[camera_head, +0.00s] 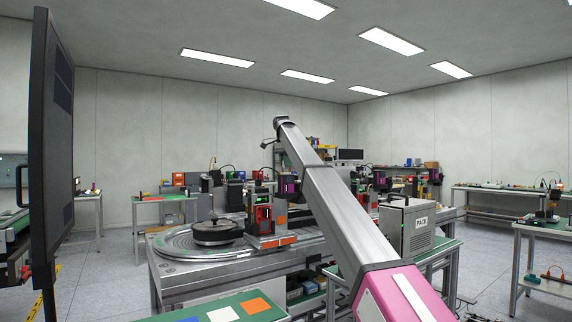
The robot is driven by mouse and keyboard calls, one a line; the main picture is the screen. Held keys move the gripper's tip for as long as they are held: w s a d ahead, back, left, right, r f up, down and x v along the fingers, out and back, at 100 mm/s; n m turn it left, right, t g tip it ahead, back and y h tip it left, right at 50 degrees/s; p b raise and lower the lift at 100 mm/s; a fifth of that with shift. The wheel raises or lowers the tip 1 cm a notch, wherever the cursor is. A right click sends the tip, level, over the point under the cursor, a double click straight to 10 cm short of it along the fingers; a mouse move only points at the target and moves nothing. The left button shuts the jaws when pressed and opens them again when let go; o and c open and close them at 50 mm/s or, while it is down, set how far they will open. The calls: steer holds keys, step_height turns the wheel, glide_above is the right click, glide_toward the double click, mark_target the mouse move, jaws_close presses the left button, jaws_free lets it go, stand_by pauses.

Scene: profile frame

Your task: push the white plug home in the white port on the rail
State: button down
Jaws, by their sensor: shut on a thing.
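I cannot make out the white plug, the white port or the rail in the head view. My grey arm, with a magenta section low down, rises from the bottom right to the middle of the picture and covers part of the bench behind it. My gripper does not show; the arm's visible upper end is a joint, and what lies beyond it is hidden or out of view.
A metal bench (190,286) carries a round turntable with a dark disc (216,231) and a red-and-black device (262,216). A grey box marked PACK (406,228) stands right of my arm. A dark panel (52,150) stands at the left.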

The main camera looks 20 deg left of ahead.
steer(key=shift+w, duration=0.15)
steer(key=shift+w+d, duration=0.75)
steer(key=shift+w, duration=0.25)
steer(key=shift+w+d, duration=0.8)
steer(key=shift+w, duration=0.2)
steer(key=shift+w+d, duration=0.75)
steer(key=shift+w, duration=0.25)
steer(key=shift+f, duration=0.1)
steer(key=shift+f, duration=1.85)
steer(key=shift+f, duration=1.1)
steer(key=c, duration=0.9)
jaws_free()
steer(key=shift+c, duration=0.2)
